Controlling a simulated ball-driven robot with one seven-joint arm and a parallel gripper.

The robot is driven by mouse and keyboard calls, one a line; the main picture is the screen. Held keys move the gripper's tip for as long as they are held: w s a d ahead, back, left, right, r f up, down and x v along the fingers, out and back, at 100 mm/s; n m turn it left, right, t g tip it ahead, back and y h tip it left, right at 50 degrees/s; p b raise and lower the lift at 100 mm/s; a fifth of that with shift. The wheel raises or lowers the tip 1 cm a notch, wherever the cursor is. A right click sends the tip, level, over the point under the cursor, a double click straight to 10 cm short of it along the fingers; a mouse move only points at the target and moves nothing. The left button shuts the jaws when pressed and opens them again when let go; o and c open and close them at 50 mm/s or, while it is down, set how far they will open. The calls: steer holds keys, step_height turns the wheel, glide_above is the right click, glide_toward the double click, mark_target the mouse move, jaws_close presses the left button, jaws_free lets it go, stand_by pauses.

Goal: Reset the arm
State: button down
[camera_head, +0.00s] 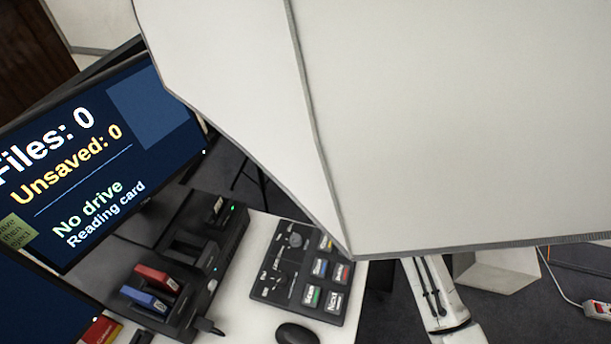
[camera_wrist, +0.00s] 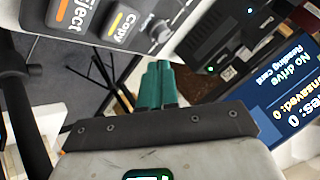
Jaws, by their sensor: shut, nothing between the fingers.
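My gripper (camera_wrist: 157,85) shows in the wrist view, its teal fingers shut together with nothing visible between them. It points toward the edge of a button panel (camera_wrist: 118,25), whose keys read "Eject" and "Copy". I cannot tell how far the fingertips are from the panel. In the head view a white arm link of mine (camera_head: 436,295) stands to the right of the desk. My gripper is hidden in that view.
A large white boxy surface with grey edges (camera_head: 460,120) blocks much of the head view. On the white desk (camera_head: 240,300) are the button panel (camera_head: 300,275), a mouse (camera_head: 297,334) and a black dock (camera_head: 190,270) with red and blue cartridges. A monitor (camera_head: 90,160) reads "No drive".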

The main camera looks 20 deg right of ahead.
steer(key=shift+h, duration=0.3)
steer(key=s+a, duration=0.1)
steer(key=a, duration=0.1)
steer(key=s+a, duration=0.2)
steer(key=shift+s+a, duration=0.1)
steer(key=shift+s, duration=0.05)
steer(key=s, duration=0.2)
steer(key=s+a, duration=0.1)
steer(key=shift+f+m+g+h, duration=0.3)
steer(key=shift+f+m+h, duration=0.05)
steer(key=shift+m+h, duration=0.05)
steer(key=shift+m+g+h, duration=0.4)
steer(key=shift+m+h, duration=0.1)
steer(key=shift+h, duration=0.3)
steer(key=s, duration=0.2)
steer(key=s+f, duration=0.1)
steer(key=s, duration=0.2)
steer(key=s+d, duration=0.1)
steer(key=s, duration=0.1)
steer(key=shift+s+f, duration=0.15)
steer(key=shift+f, duration=0.05)
steer(key=s+d+m+g+h, duration=0.1)
steer(key=s+d+h, duration=0.1)
steer(key=s+d, duration=0.3)
steer(key=s+d+r+m+g+h, duration=0.1)
steer(key=s+d+h, duration=0.2)
steer(key=s+d, duration=0.3)
steer(key=s, duration=0.4)
steer(key=shift+s+r, duration=0.2)
steer(key=shift+s, duration=0.2)
